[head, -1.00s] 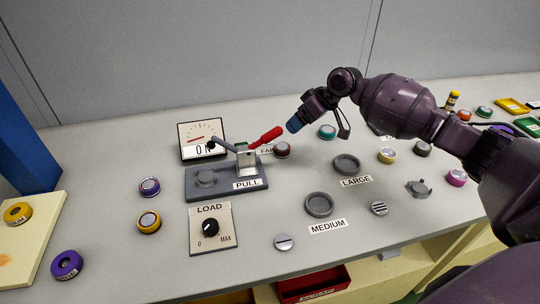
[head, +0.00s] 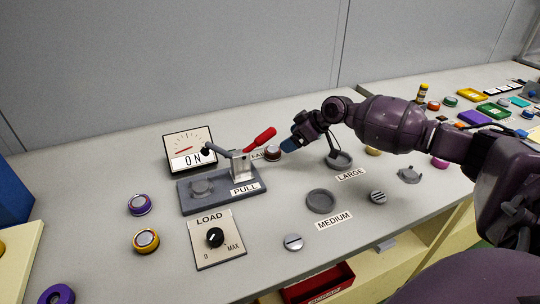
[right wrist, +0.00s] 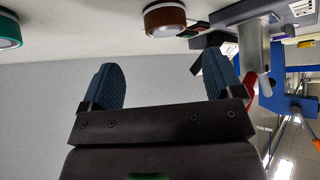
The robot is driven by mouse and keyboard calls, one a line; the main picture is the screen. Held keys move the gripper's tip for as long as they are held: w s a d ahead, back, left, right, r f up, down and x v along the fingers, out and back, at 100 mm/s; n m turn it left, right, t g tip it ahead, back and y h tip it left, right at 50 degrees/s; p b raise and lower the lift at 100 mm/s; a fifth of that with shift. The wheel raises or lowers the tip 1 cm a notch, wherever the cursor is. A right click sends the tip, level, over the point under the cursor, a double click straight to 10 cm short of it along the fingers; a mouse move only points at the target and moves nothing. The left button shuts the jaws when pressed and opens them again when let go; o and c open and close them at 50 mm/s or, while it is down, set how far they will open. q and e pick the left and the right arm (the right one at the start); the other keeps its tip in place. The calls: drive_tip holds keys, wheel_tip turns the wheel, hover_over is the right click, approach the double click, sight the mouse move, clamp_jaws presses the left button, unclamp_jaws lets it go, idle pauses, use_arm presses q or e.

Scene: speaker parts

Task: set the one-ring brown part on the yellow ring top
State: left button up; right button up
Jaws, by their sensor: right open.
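A brown part (head: 272,152) with a pale top stands on the table by the "FAIR" label, right of the red lever. It also shows at the top of the right wrist view (right wrist: 163,18). A part with a yellow ring and pale top (head: 146,240) sits left of the LOAD panel. Another yellowish part (head: 373,150) is partly hidden behind my right arm; I cannot tell which is the yellow ring top. My right gripper (head: 288,145) is just right of the brown part, its blue fingers (right wrist: 160,85) apart and empty. My left gripper is out of view.
The lever box (head: 222,190) with its red handle (head: 260,138) stands close left of my right gripper.

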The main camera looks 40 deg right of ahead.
sight(273, 150)
drive_tip(key=x, duration=0.2)
drive_tip(key=shift+w+a+f, duration=0.1)
drive_tip(key=shift+f, duration=0.15)
drive_tip(key=x, duration=0.2)
drive_tip(key=b+x, duration=0.1)
drive_tip(key=x, duration=0.2)
drive_tip(key=shift+a, duration=0.4)
drive_tip(key=shift+r, duration=0.1)
drive_tip(key=c, duration=1.3)
